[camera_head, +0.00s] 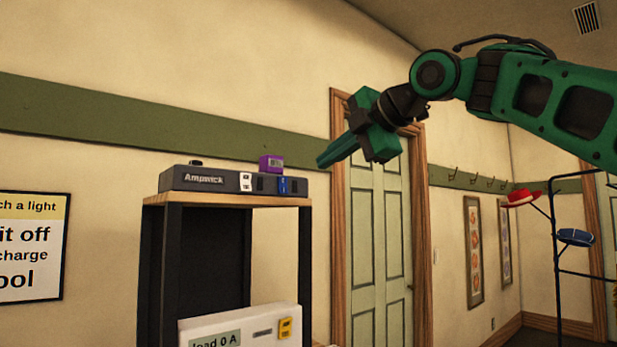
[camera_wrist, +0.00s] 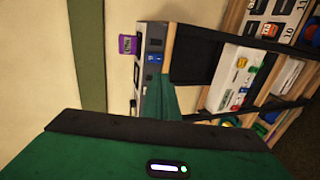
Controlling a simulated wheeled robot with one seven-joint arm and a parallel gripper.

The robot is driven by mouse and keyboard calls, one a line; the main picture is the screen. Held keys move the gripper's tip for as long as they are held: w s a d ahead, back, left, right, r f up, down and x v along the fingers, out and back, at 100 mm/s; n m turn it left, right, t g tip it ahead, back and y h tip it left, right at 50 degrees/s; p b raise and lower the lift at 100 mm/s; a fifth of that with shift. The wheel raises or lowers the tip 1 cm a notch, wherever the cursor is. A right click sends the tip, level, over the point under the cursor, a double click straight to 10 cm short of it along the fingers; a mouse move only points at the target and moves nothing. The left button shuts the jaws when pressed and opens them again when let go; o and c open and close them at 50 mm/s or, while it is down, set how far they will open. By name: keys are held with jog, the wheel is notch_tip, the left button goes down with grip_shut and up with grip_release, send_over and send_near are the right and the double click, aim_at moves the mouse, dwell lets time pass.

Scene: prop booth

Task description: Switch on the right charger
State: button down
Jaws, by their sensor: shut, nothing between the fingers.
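A long dark grey unit marked "Ampwick" (camera_head: 222,181) lies on a shelf top. Its front carries a white piece (camera_head: 245,182) near the middle and a blue piece (camera_head: 283,185) at the right, with dark slots beside them. A small purple box with a grey display (camera_head: 271,163) stands on its right end. In the wrist view the unit appears turned on its side, with the purple box (camera_wrist: 128,44) and blue piece (camera_wrist: 154,58). My gripper (camera_head: 322,160) is shut and empty, apart from the unit, right of the purple box in the head view. I cannot tell which piece is the right charger.
The shelf stand has a wooden top (camera_head: 225,201) and dark sides. A white panel reading "load 0 A" (camera_head: 245,328) with a yellow switch (camera_head: 285,328) stands below. A sign (camera_head: 30,245) hangs left. A green door (camera_head: 379,250) and hat stand (camera_head: 556,260) are at right.

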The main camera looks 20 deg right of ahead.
jog(key=shift+f, duration=0.2)
send_near(284, 191)
jog(key=x, duration=0.6)
jog(key=shift+w+f, duration=0.15)
jog(key=shift+w, duration=0.15)
dwell(0.3)
jog(key=shift+w+a+f, duration=0.1)
dwell(0.4)
